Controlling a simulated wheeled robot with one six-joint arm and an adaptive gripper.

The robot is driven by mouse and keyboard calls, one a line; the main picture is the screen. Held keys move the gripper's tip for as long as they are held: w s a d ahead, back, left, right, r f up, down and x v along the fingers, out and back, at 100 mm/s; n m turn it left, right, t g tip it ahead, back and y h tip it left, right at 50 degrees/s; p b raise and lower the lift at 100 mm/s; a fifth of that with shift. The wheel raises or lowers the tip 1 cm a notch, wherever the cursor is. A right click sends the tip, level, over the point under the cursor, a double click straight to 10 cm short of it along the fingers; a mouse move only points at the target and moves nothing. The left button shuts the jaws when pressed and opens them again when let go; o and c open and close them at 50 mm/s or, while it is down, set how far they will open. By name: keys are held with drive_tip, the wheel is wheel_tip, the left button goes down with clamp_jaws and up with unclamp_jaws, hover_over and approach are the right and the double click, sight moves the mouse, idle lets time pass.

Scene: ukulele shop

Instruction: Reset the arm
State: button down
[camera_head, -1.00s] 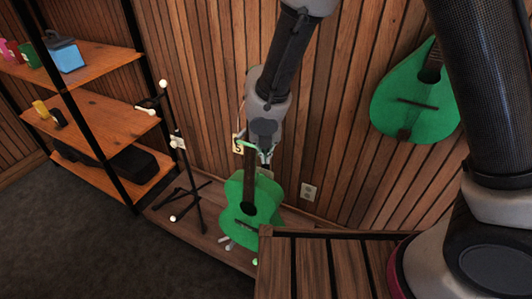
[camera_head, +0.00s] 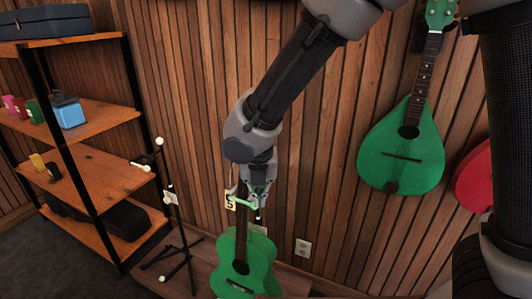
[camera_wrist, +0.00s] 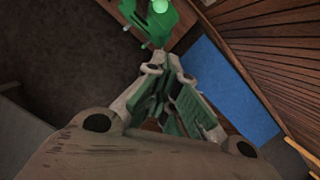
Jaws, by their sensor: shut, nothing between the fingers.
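My gripper (camera_head: 250,203) hangs at the end of my arm in front of the plank wall, with its fingers pointing down. In the head view it overlaps the neck of a green guitar (camera_head: 240,262) that stands upright below it. I cannot tell whether they touch. The wrist view shows my gripper (camera_wrist: 172,62) with its fingertips together and nothing visible between them. A green body (camera_wrist: 147,24) with pale round knobs lies beyond the tips there.
An empty black stand (camera_head: 177,232) stands left of the guitar. A shelf unit (camera_head: 97,180) holds small items and a blue box (camera_head: 68,112). A green teardrop-shaped instrument (camera_head: 400,148) hangs on the wall, with a red one (camera_head: 474,180) beside it. The wrist view shows a blue panel (camera_wrist: 228,90).

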drive_tip(key=s+d+r+n, duration=0.4)
drive_tip(key=d+r+n, duration=0.1)
drive_tip(key=d+n, duration=0.7)
drive_tip(key=s+d+r+n+t, duration=0.1)
drive_tip(key=s+d+r+n, duration=0.3)
drive_tip(key=d+n, duration=0.7)
drive_tip(key=s+d+r+n, duration=0.5)
drive_tip(key=d+r+n, duration=0.3)
drive_tip(key=d+n, duration=0.4)
drive_tip(key=d, duration=0.4)
drive_tip(key=shift+d+r+n+t, duration=0.15)
drive_tip(key=shift+d+n+t, duration=0.15)
drive_tip(key=shift+t, duration=0.1)
drive_tip(key=shift+w, duration=0.1)
